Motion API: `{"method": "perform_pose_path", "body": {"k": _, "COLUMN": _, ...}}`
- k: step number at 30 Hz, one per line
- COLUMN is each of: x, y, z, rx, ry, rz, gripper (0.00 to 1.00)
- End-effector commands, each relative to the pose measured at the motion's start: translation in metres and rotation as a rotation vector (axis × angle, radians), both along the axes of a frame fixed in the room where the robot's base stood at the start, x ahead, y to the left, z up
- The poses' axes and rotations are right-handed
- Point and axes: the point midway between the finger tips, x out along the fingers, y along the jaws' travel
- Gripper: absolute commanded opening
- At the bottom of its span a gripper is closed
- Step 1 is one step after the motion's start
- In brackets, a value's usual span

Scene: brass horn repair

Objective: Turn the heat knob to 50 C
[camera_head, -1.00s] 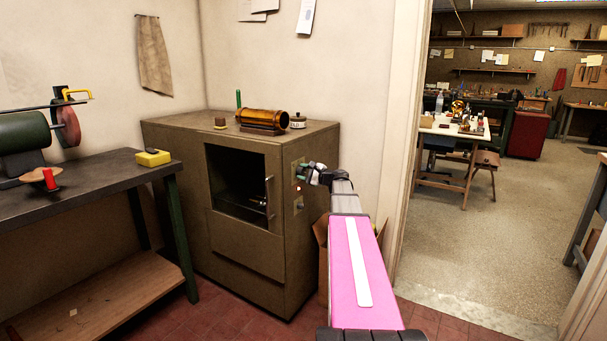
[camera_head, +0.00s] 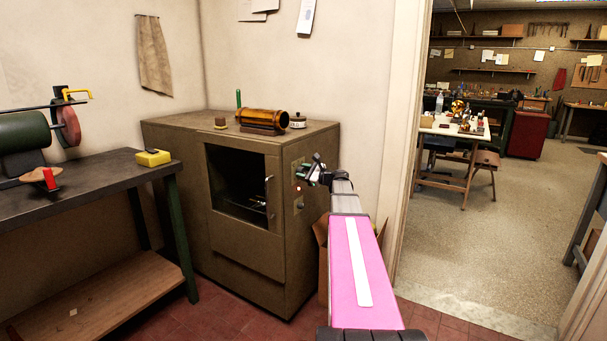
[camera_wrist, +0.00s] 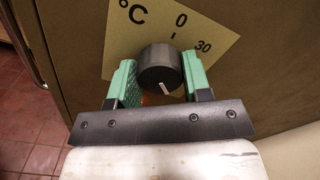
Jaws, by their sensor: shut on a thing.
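The heat knob (camera_wrist: 158,65) is a dark round knob on a pale dial plate (camera_wrist: 217,38) on the brown oven (camera_head: 310,245). In the wrist view the plate shows "°C", "0" and "30"; further marks are hidden. The knob's white pointer line faces down and slightly right, away from the 0. My gripper (camera_wrist: 159,76) has its green-padded fingers on either side of the knob and is shut on it. In the head view my gripper (camera_head: 309,171) is at the oven's right side, hiding the knob there.
A small red light (camera_head: 298,188) glows below my gripper. The oven door handle (camera_head: 268,190) stands out to the left. A brass tube (camera_head: 262,117) and a small jar (camera_head: 297,121) rest on the oven top. A cardboard box (camera_head: 322,235) sits beside the oven.

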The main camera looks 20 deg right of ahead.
Motion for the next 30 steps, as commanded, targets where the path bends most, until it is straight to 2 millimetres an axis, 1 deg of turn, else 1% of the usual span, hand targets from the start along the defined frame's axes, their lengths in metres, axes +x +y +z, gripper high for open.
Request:
{"method": "perform_pose_path", "body": {"k": 6, "x": -0.001, "y": 0.0, "z": -0.001, "rx": -0.003, "ry": 0.001, "rz": -0.001, "gripper": 0.21}}
{"method": "perform_pose_path", "body": {"k": 7, "x": -0.001, "y": 0.0, "z": -0.001, "rx": -0.003, "ry": 0.001, "rz": -0.001, "gripper": 0.51}}
{"method": "perform_pose_path", "body": {"k": 9, "x": -0.001, "y": 0.0, "z": -0.001, "rx": -0.003, "ry": 0.001, "rz": -0.001, "gripper": 0.69}}
{"method": "perform_pose_path", "body": {"k": 17, "x": -0.001, "y": 0.0, "z": -0.001, "rx": -0.002, "ry": -0.001, "rz": -0.001, "gripper": 0.69}}
{"method": "perform_pose_path", "body": {"k": 20, "x": -0.005, "y": -0.003, "z": 0.0, "rx": -0.002, "ry": -0.001, "rz": -0.001, "gripper": 0.69}}
{"method": "perform_pose_path", "body": {"k": 23, "x": -0.015, "y": -0.01, "z": 0.0, "rx": -0.002, "ry": 0.0, "rz": -0.002, "gripper": 0.69}}
{"method": "perform_pose_path", "body": {"k": 30, "x": -0.05, "y": -0.038, "z": 0.0, "rx": -0.002, "ry": 0.0, "rz": -0.003, "gripper": 0.69}}
